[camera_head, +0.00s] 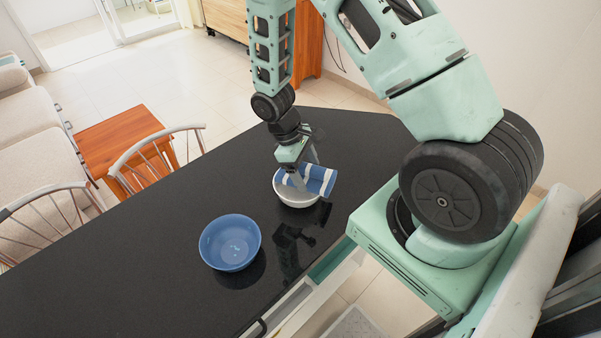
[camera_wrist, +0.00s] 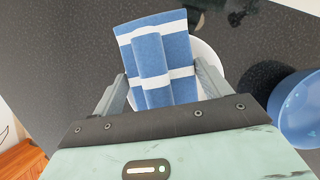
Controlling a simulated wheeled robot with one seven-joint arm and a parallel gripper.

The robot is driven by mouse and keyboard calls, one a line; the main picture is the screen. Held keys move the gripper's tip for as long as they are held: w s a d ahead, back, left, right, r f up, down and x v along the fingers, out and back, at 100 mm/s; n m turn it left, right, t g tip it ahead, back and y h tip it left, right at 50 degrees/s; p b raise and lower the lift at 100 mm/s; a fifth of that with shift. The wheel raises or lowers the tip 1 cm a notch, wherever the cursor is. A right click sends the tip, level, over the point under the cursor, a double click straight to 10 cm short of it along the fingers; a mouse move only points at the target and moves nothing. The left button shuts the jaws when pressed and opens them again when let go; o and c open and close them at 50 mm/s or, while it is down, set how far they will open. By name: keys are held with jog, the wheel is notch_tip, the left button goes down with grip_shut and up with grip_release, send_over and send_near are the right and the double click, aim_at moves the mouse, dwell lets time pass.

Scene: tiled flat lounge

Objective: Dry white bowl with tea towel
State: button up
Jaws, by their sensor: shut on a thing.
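The white bowl (camera_head: 297,200) stands upright on the black table, right of the picture's middle. My gripper (camera_head: 306,176) is directly above it, pointing down, shut on the blue-and-white striped tea towel (camera_head: 322,180). The towel lies over the bowl's opening and covers much of its inside; whether it presses on the inner surface I cannot tell. In the wrist view the tea towel (camera_wrist: 157,57) is folded between the two fingers (camera_wrist: 160,88), with the white bowl's rim (camera_wrist: 212,59) showing behind it.
A blue bowl (camera_head: 230,243) with light spots inside stands nearer on the black table (camera_head: 130,255), left of the white bowl. The table's left part is clear. Chairs (camera_head: 160,150) stand along its far side. An open drawer (camera_head: 310,290) is at the near edge.

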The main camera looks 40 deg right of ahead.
jog(key=shift+d, duration=1)
notch_tip(320, 180, up, 3)
jog(key=p, duration=0.3)
jog(key=shift+r, duration=0.2)
jog(key=shift+f, duration=0.15)
